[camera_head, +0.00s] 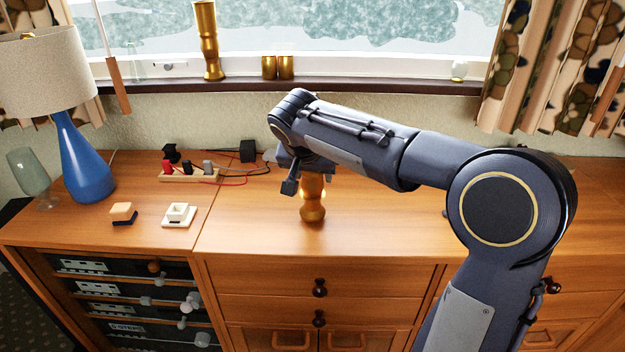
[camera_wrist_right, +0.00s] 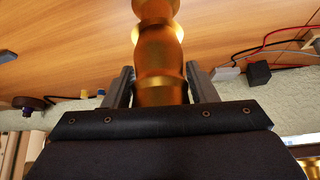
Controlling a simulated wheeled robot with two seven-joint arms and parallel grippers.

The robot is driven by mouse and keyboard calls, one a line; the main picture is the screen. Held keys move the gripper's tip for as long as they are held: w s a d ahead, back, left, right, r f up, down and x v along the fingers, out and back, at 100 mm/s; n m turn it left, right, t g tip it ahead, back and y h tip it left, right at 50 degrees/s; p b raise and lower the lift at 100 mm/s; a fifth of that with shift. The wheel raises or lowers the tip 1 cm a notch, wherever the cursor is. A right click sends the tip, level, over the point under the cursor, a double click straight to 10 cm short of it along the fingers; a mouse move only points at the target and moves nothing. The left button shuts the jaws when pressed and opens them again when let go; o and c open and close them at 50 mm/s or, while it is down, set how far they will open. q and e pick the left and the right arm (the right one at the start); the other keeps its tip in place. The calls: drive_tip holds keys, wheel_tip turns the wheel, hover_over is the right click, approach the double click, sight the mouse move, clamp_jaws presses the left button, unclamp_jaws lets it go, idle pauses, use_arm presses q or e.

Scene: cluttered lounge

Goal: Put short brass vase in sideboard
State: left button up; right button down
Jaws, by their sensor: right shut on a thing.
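A short brass vase (camera_head: 313,203) stands upright on the wooden top of the sideboard (camera_head: 262,215). My right gripper (camera_head: 304,172) reaches over from the right and is shut on the upper part of the vase, hiding its top in the head view. In the right wrist view the vase (camera_wrist_right: 160,70) is between the two fingers of the gripper (camera_wrist_right: 160,88). The sideboard's front shows drawers (camera_head: 318,285) and lower doors (camera_head: 290,338), which look closed. My left gripper is not in view.
A blue lamp (camera_head: 82,165), a glass goblet (camera_head: 35,175), small blocks (camera_head: 179,214) and a power strip (camera_head: 190,174) with cables stand left of the vase. The top just left of the vase is clear.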

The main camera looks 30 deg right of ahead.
drive_tip(key=shift+f, duration=0.45)
drive_tip(key=shift+f, duration=0.1)
drive_tip(key=c, duration=0.6)
unclamp_jaws()
drive_tip(key=shift+f, duration=0.15)
